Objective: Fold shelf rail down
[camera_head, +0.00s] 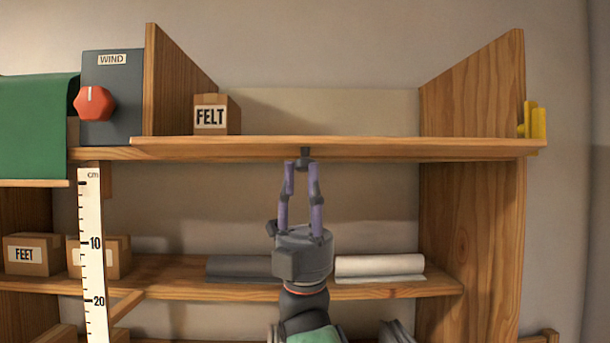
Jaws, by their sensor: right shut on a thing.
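The shelf rail (400,147) is a long wooden board along the front of the upper shelf. It lies nearly flat, with its front edge facing me. A small dark knob (305,152) hangs under its middle. My right gripper (303,163) reaches up from below, its purple fingers shut on the knob. The knob's upper part meets the rail's underside. My left gripper is not in view.
A dark WIND box with a red dial (94,103) is at left, and a yellow bracket (534,124) at right. A ruler (93,255) hangs at left. Grey and white rolls (380,267) lie on the lower shelf.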

